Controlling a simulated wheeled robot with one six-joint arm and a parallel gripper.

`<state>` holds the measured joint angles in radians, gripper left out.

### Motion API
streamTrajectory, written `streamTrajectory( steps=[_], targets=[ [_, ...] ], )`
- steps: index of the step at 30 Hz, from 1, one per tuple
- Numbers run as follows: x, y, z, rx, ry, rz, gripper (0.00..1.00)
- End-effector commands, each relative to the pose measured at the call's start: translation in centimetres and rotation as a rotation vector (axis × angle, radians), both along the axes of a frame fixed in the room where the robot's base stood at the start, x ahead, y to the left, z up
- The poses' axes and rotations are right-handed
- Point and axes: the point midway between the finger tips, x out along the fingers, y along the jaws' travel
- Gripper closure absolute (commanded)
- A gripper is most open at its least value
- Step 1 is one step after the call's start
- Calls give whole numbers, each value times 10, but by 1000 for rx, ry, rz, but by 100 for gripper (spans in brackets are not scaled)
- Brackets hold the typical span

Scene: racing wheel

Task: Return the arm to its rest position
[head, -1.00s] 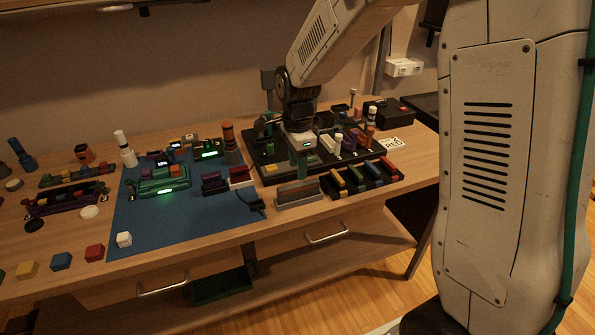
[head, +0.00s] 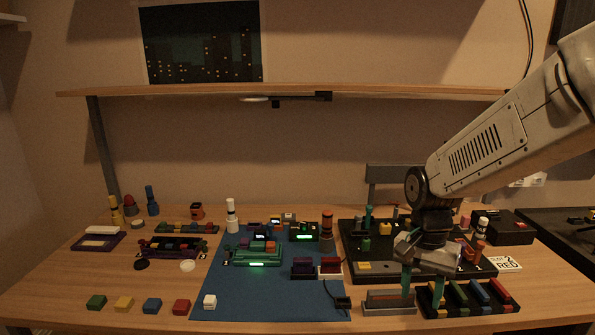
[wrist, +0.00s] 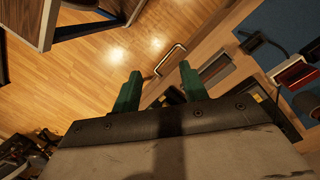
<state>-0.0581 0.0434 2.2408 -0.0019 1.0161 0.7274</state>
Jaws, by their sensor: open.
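My gripper (head: 428,281) hangs at the right of the workbench in the head view, with its green fingers pointing down. It is over the front edge of the black tool board (head: 356,258), near the grey slotted block (head: 389,306) and the tray of coloured bars (head: 470,304). In the wrist view the two green fingers (wrist: 158,92) stand apart with nothing between them. Beyond them are the wooden floor and a drawer handle (wrist: 170,60). My arm reaches in from the right.
A blue mat (head: 235,293) with a green lit device (head: 257,254) lies mid-bench. Several coloured cubes line the front left, including a red one (head: 181,307). A black case (head: 510,230) stands at the back right. A shelf (head: 330,93) spans above the bench.

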Motion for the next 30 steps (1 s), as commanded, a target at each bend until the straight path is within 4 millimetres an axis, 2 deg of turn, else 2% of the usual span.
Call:
streamTrajectory(
  steps=[1,6,12,15,18,21,30],
  targets=[
    [-18,-3,14,14,-7,86,57],
    [-79,-10,49,59,-23,383,57],
    [-144,-17,76,78,-80,626,57],
    [-169,-19,85,70,-125,680,57],
    [-185,-21,91,52,-175,681,57],
    [-192,-22,97,35,-220,675,57],
    [-195,-23,104,22,-257,671,57]
  ],
)
